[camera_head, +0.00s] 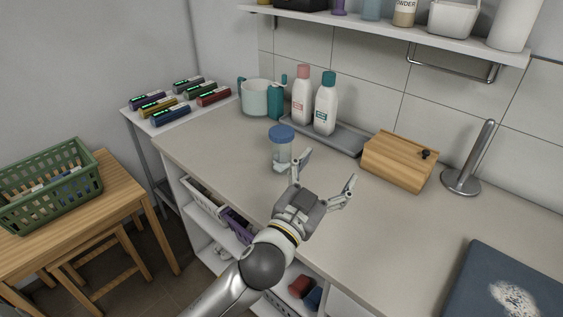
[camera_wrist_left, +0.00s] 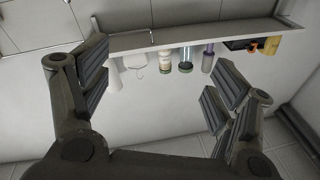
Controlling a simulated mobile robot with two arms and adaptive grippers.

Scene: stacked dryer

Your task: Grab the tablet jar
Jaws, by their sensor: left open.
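A clear jar with a blue lid (camera_head: 282,150), which looks like the tablet jar, stands upright on the beige counter (camera_head: 220,155), near its front left edge. My left gripper (camera_head: 328,167) is open and empty above the counter, just right of the jar. One finger reaches up close beside the jar's right side; I cannot tell whether it touches. The jar is not between the fingers. In the left wrist view both fingers of this gripper (camera_wrist_left: 160,88) are spread wide, with the wall shelf upside down behind them and no jar in sight. My right gripper is not in view.
Behind the jar, a grey tray (camera_head: 345,143) holds two white bottles (camera_head: 302,103). A pale cup (camera_head: 257,98) stands back left. A wooden box (camera_head: 399,163) and a metal holder (camera_head: 467,180) stand to the right. A wall shelf (camera_head: 400,29) overhangs the back. Front counter is fairly clear.

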